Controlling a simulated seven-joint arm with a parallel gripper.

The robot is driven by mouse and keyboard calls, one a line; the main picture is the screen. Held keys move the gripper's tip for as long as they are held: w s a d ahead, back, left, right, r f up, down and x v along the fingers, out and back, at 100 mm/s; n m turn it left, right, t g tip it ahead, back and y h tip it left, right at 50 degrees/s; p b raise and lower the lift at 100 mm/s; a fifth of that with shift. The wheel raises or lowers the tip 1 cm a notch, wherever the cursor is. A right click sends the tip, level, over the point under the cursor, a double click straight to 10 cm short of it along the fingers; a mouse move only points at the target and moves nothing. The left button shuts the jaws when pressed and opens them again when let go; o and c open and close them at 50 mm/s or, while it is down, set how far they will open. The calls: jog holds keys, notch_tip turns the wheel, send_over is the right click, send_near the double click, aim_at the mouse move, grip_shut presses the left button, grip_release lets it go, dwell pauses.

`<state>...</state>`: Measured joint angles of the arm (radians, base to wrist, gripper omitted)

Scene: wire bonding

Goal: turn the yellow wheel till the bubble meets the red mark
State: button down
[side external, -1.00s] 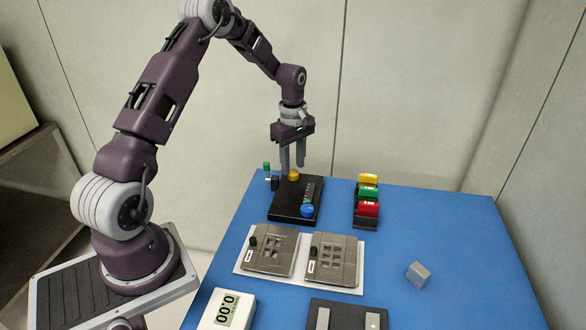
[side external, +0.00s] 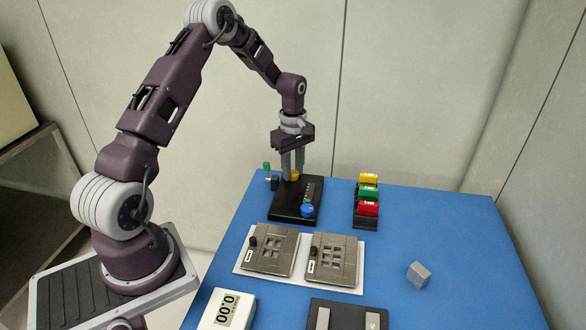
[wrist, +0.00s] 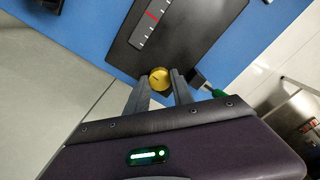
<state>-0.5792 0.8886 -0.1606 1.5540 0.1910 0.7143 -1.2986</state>
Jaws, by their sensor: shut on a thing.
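The yellow wheel (wrist: 159,76) sits at the back of a black base (side external: 287,207). In the side view the wheel (side external: 295,175) is partly hidden by the fingers. My gripper (wrist: 162,78) is shut on the yellow wheel, one finger on each side of it. In the side view my gripper (side external: 293,174) points straight down. A grey scale (wrist: 150,22) with a red mark (wrist: 153,15) lies on the base. I cannot make out the bubble. A blue knob (side external: 307,211) is at the front of the base.
A green-tipped lever (side external: 267,167) stands close left of the wheel. A rack with yellow, green and red blocks (side external: 368,193) is to the right. Two grey plates (side external: 334,258), a white display (side external: 227,310) and a metal cube (side external: 418,274) lie nearer. The right of the blue table is clear.

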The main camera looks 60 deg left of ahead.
jog(key=m, duration=0.6)
jog(key=shift+m, duration=0.3)
jog(key=m, duration=0.3)
jog(key=shift+m, duration=0.3)
jog(key=m, duration=0.3)
jog(key=shift+m, duration=0.3)
jog(key=m, duration=1)
jog(key=shift+m, duration=0.3)
jog(key=c, duration=1.4)
grip_release()
